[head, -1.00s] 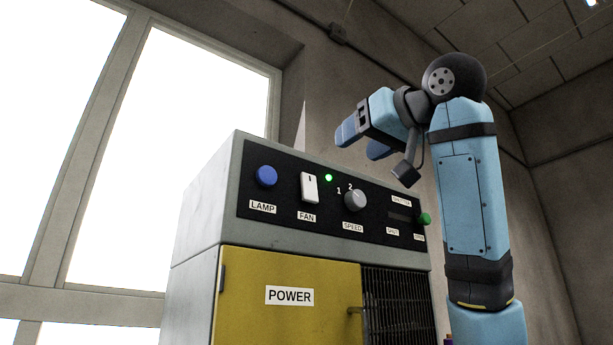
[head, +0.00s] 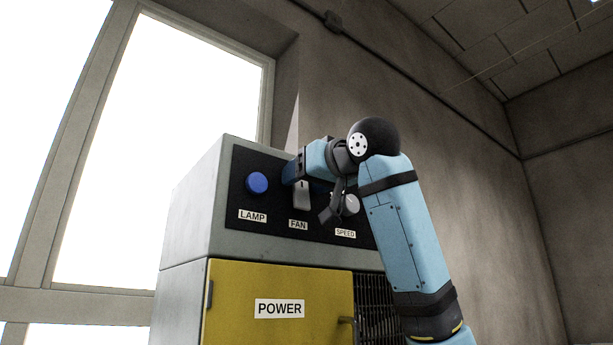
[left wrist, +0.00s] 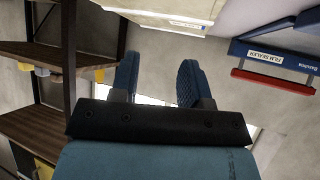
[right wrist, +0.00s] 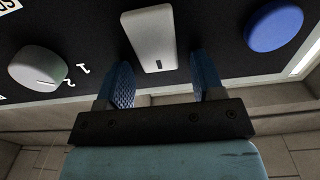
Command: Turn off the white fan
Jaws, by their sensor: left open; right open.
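The white FAN rocker switch (head: 301,196) is on the black panel of a grey cabinet, above its FAN label (head: 298,225). The right wrist view shows the white switch (right wrist: 152,38) just beyond and between my open right fingers, slightly left of their middle. My right gripper (head: 302,178) is in front of the panel at the switch; whether it touches is unclear. It also shows in the right wrist view (right wrist: 163,80), with nothing between its fingers. My left gripper (left wrist: 160,78) is open and empty, away from the panel. No fan itself is in view.
A blue LAMP button (head: 257,183) is left of the switch. A grey SPEED knob (head: 350,204) is to its right, partly behind my right gripper. Below is a yellow POWER door (head: 240,320). The left wrist view shows wooden shelves (left wrist: 30,108) and a red bar (left wrist: 272,82).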

